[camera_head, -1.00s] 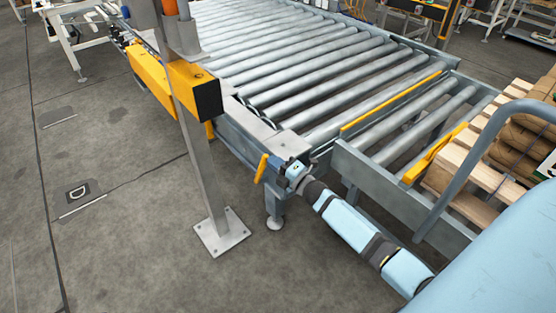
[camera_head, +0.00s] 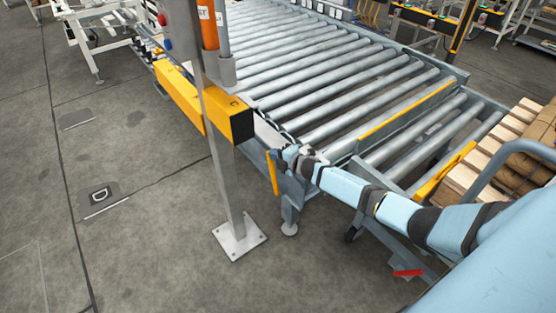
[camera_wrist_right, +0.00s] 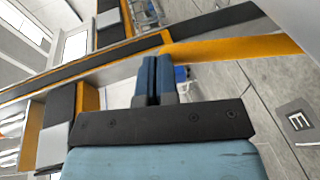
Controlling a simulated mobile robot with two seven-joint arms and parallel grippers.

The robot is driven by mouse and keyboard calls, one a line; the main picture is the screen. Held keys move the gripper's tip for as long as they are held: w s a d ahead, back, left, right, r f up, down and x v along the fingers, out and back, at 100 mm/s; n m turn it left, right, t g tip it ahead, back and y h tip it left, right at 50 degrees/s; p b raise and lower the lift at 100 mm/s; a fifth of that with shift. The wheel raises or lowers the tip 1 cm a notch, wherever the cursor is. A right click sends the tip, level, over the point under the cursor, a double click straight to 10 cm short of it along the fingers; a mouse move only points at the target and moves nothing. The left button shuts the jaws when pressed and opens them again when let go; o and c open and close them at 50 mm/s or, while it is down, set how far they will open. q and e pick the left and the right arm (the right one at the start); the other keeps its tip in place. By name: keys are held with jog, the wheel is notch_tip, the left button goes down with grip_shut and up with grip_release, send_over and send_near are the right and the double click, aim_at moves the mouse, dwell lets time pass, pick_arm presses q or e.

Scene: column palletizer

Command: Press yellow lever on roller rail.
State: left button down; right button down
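The yellow lever (camera_head: 273,174) hangs at the near corner of the roller rail (camera_head: 330,90), seen in the head view as a thin, near-vertical bar. My right gripper (camera_head: 276,154) is at the lever's upper end; I cannot tell whether they touch. In the right wrist view the two blue fingers (camera_wrist_right: 154,78) are together with nothing seen between them. A yellow bar (camera_wrist_right: 235,47) lies just past the fingertips there; whether it is the lever is unclear. My left gripper is not in view.
A grey post (camera_head: 225,180) bolted to the floor stands left of my right gripper, behind it a yellow-black beam (camera_head: 230,118). A wooden pallet (camera_head: 480,178) with brown sacks is at the right.

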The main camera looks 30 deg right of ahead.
pick_arm(q)
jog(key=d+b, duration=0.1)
jog(key=b, duration=0.4)
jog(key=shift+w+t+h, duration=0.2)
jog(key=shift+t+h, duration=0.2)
pick_arm(e)
jog(key=w+f, duration=0.2)
jog(key=w, duration=0.5)
jog(key=shift+w+a, duration=0.2)
jog(key=shift+a, duration=0.05)
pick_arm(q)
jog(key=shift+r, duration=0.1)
pick_arm(e)
jog(key=shift+w+f, duration=0.1)
